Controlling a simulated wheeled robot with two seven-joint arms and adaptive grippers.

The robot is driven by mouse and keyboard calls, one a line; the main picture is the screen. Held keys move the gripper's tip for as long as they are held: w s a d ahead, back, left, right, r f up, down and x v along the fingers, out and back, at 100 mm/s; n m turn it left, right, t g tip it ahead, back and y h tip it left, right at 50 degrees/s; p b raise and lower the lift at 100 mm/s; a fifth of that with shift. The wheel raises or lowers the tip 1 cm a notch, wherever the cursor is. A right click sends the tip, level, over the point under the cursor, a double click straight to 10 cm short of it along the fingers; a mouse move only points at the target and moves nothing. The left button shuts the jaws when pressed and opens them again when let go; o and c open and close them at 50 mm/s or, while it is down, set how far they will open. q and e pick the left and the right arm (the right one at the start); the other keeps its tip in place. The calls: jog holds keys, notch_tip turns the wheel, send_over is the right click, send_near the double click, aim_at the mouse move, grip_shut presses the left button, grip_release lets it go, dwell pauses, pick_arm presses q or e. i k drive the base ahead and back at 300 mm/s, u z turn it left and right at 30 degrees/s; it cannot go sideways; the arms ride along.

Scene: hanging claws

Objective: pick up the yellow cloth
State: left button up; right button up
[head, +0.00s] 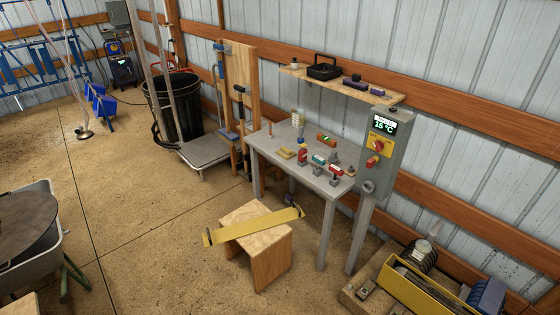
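A small flat yellow piece (285,153) lies on the left part of the grey table (318,181). It looks like the yellow cloth, but it is too small to be sure. Several small red, green and grey items stand to its right and behind it. Neither of my grippers shows in the head view.
A wooden stool (268,255) with a long yellow bar (252,226) across it stands in front of the table. A control box (381,140) is at the table's right. A black bin (176,110) and a wheelbarrow (52,262) stand left. The floor between is clear.

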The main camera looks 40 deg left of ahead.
aim_at(287, 154)
jog(key=u, duration=1.05)
jog(key=i, duration=1.85)
jog(key=z, duration=0.45)
